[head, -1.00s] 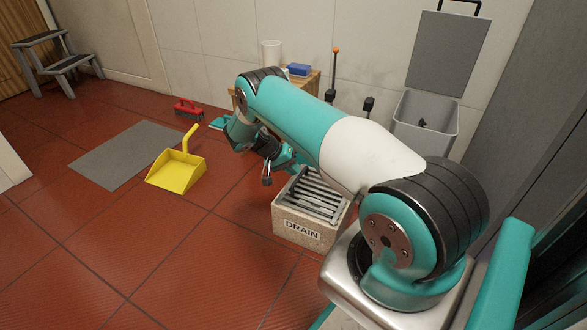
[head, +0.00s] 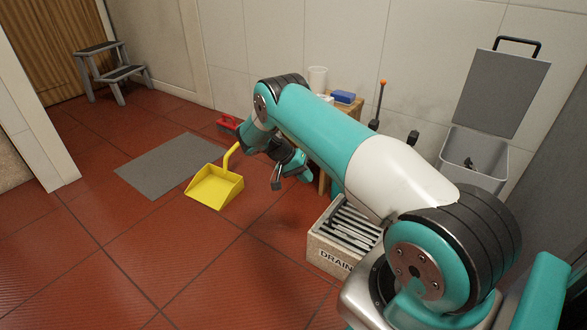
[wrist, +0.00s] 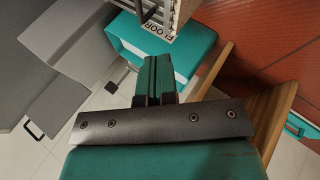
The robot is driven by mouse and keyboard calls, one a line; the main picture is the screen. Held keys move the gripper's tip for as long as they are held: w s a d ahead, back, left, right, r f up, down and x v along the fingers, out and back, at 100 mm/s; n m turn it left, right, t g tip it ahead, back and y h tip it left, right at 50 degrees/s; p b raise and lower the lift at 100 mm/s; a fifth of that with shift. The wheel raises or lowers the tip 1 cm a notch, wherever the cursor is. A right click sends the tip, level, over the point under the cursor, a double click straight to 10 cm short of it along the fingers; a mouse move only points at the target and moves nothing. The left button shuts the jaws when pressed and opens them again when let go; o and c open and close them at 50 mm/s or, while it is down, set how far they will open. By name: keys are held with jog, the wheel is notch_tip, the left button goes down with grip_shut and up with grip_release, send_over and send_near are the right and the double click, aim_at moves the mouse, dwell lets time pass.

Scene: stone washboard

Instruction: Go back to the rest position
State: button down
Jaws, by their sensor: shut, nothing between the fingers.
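My gripper (head: 277,180) hangs at the end of my bent arm in the head view. It is over the red floor, between the yellow dustpan and the stone box marked DRAIN. In the wrist view its fingers (wrist: 153,78) are together, with nothing between them. The DRAIN box (head: 327,262) stands on the floor below my upper arm, with dark bars across its open top. The yellow dustpan (head: 214,188) lies on the floor left of my gripper, apart from it.
A grey mat (head: 172,166) and a red brush (head: 228,123) lie behind the dustpan. A wooden stand (head: 355,113) holds a white cup and a blue block. A grey bin (head: 474,158) with raised lid stands at right. A step stool (head: 113,72) is far left. Front left floor is clear.

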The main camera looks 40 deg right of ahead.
jog(key=shift+w+a+r, duration=0.1)
jog(key=shift+w+a, duration=0.1)
jog(key=shift+a, duration=0.05)
jog(key=a+r+n+t+y+p, duration=0.2)
jog(key=a+r+n+t, duration=0.15)
jog(key=a+r, duration=0.75)
jog(key=a+r+n+t+y+p, duration=0.15)
jog(key=a+r+n, duration=0.5)
jog(key=r, duration=0.65)
jog(key=s+a+r+n+t+y+p, duration=0.1)
jog(key=s+a+r+n+y+p, duration=0.15)
jog(key=s+a+r, duration=0.85)
jog(key=s+a+r+n+y+p, duration=0.1)
jog(key=s+a+r+n+y, duration=0.15)
jog(key=s+a, duration=0.4)
jog(key=s+a+r+n+y, duration=0.1)
jog(key=s+a+r+n, duration=0.2)
jog(key=s, duration=0.7)
notch_tip(320, 180, up, 37)
jog(key=s+n+p, duration=0.1)
jog(key=p, duration=3.7)
jog(key=shift+r+g, duration=0.15)
jog(key=shift+g, duration=0.15)
jog(key=shift+d+y, duration=0.1)
jog(key=shift+y, duration=0.15)
